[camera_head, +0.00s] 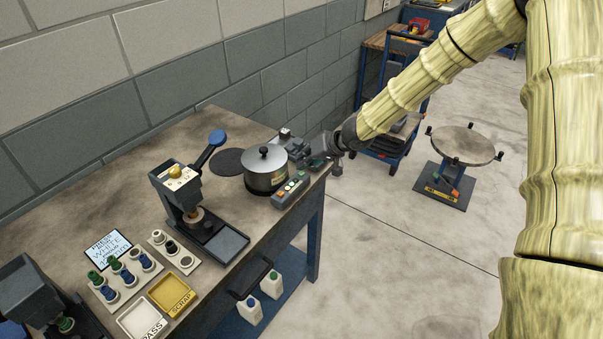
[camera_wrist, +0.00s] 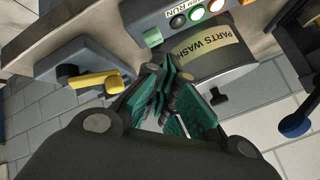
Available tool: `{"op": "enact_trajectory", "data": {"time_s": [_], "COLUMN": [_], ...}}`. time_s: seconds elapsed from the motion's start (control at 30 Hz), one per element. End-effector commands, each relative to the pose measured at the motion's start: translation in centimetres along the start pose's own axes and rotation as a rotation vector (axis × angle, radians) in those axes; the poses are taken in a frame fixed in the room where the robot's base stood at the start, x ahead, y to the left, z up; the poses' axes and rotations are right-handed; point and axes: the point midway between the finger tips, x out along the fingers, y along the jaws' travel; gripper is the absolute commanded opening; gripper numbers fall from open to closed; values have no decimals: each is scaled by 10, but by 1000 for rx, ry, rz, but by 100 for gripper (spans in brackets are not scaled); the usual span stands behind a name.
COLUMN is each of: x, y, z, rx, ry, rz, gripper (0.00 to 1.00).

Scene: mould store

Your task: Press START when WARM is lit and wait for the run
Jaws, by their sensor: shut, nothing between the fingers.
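The parts washer is a lidded grey pot (camera_head: 266,178) at the bench's right end; its PARTS WASH label (camera_wrist: 205,47) shows in the wrist view. In front of it is a grey control box (camera_head: 290,190), also in the wrist view (camera_wrist: 160,17). START and WARM lettering is not readable. My gripper (camera_wrist: 172,92) is shut and empty, near the pot and box; contact cannot be told.
A grey block with a yellow lever (camera_wrist: 95,81) lies beside my gripper. A press (camera_head: 180,190) with a blue-knobbed lever (camera_head: 217,138), a vial rack (camera_head: 122,275), and PASS (camera_head: 140,318) and SCRAP (camera_head: 172,293) trays stand leftward. Floor right of the bench is clear up to a round-topped stand (camera_head: 460,145).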

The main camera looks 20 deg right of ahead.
Motion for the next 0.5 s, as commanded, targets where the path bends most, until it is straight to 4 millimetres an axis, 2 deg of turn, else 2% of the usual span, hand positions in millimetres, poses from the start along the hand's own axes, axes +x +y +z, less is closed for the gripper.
{"op": "enact_trajectory", "data": {"time_s": [0.5], "x": [4], "y": [3], "z": [3], "rx": [0], "ry": [0], "rz": [0], "gripper": [0]}}
